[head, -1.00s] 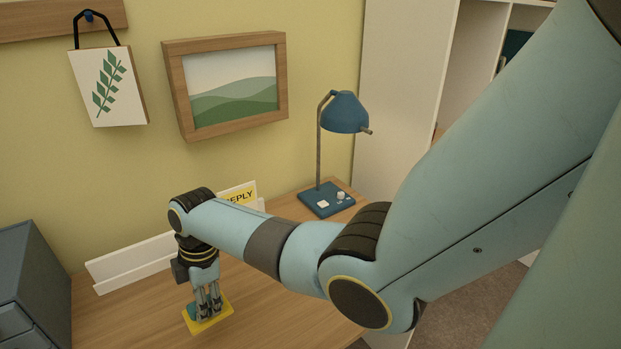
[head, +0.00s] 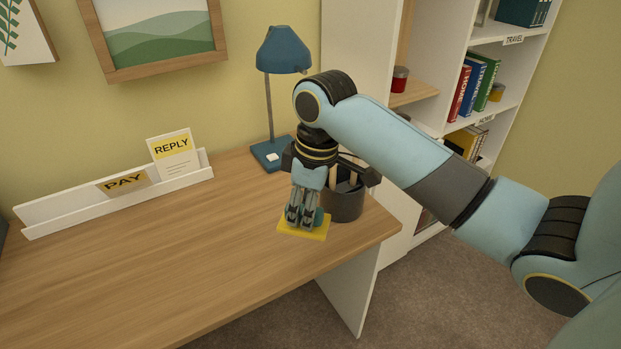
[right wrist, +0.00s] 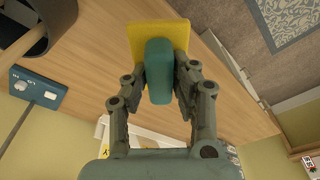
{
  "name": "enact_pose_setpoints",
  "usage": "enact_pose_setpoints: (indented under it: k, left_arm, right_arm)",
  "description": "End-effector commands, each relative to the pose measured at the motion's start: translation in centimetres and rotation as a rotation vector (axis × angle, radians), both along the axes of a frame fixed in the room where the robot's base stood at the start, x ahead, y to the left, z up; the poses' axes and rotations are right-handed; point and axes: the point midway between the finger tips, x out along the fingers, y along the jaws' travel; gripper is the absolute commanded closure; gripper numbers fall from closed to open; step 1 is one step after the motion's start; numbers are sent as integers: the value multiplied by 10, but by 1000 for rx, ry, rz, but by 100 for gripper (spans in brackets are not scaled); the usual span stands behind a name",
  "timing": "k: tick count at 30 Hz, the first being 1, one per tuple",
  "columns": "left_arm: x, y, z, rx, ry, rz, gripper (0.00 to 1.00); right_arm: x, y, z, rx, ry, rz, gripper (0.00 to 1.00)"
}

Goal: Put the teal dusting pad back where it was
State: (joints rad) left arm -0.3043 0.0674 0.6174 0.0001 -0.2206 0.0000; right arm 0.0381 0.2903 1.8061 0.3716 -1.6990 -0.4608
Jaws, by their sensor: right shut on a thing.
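The dusting pad has a teal block (right wrist: 158,70) and a flat yellow plate (right wrist: 145,36) at its far end. My right gripper (right wrist: 159,80) is shut on the teal block, one finger on each side. In the head view the right gripper (head: 302,218) points down over the desk near its right end, with the pad's yellow plate (head: 303,229) under the fingertips. The fingers hide most of the teal part there. I cannot tell whether the plate touches the desk or is just above it. My left gripper is not in view.
A dark cup (head: 346,203) with sticks stands close beside the right gripper. A blue lamp (head: 283,52) stands behind. A white letter rack (head: 120,196) holds PAY and REPLY cards. The desk (head: 190,262) is clear at left and front. A bookshelf stands at right.

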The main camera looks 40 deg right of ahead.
Motion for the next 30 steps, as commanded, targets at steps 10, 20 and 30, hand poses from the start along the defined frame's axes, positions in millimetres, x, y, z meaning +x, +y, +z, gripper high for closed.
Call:
enact_pose_setpoints:
  k: [10,20,30]
  left_arm:
    - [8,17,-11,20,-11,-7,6]
    - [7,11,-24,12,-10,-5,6]
    - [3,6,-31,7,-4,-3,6]
  right_arm:
    - [5,-4,-39,6,-3,4,100]
    - [80,5,-85,3,-2,4,100]
    - [93,7,-117,1,1,5,100]
